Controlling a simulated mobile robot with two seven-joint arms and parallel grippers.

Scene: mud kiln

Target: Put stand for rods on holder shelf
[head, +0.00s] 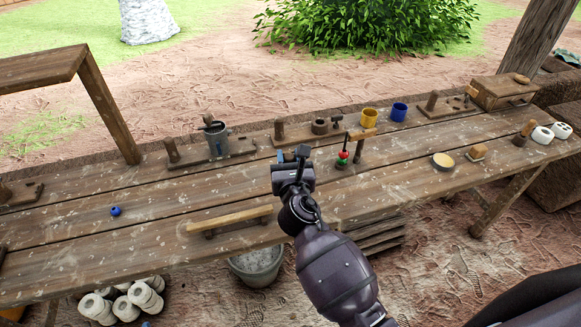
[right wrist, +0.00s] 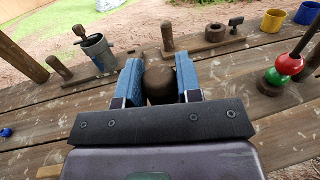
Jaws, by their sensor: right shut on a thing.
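My right gripper (head: 291,156) is over the middle of the workbench. In the right wrist view its blue fingers (right wrist: 160,82) are closed on a brown, round-topped wooden piece (right wrist: 160,88). Most of this piece is hidden by the gripper, so I cannot tell for sure that it is the stand for rods. Along the back of the bench are low wooden boards with upright pegs: one on the left (head: 187,160), one in the middle (head: 292,137) and one on the right (head: 443,111). I cannot tell which is the holder shelf. My left gripper is not in view.
A grey container (head: 217,144) stands on the left board. A rod with red and green balls (head: 343,156) is close right of my gripper. Yellow (head: 369,118) and blue (head: 399,111) cups stand behind. A pale bar (head: 230,219) lies in front. The bench's left middle is mostly clear.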

